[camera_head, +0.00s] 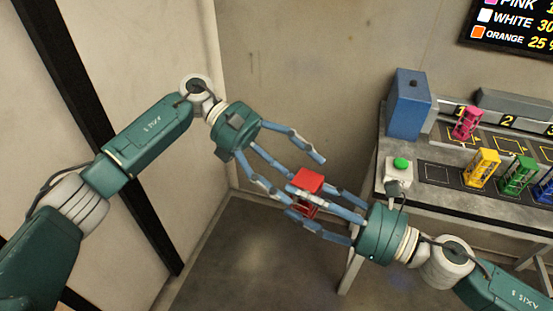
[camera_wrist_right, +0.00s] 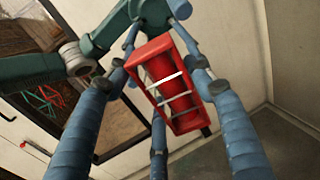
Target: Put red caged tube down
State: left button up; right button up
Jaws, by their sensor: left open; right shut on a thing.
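The red caged tube (camera_head: 307,183) is held in the air between my two hands, away from the table. It also shows in the right wrist view (camera_wrist_right: 168,84), a red frame with a red tube and pale bands inside, tilted. My right gripper (camera_head: 318,200) is shut on it, with its blue fingers around the tube. My left gripper (camera_head: 298,172) is open, its fingers spread close to the tube from the upper left. I cannot tell whether the left fingers touch it.
A table (camera_head: 455,203) stands at the right. It carries a blue box (camera_head: 408,104), a green-button box (camera_head: 399,170), and pink (camera_head: 467,123), yellow (camera_head: 482,168), green (camera_head: 517,175) and blue caged tubes (camera_head: 545,188). A marked square (camera_head: 437,174) beside the yellow tube is empty. A screen (camera_head: 515,22) hangs above.

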aim_at(320, 195)
pick_arm(q)
jog(key=shift+x, duration=1.9)
jog(key=c, duration=1.4)
jog(key=shift+r, duration=0.1)
jog(key=shift+c, duration=0.3)
pick_arm(e)
jog(key=o, duration=1.4)
jog(key=shift+o, duration=0.2)
jog(key=shift+d, duration=0.1)
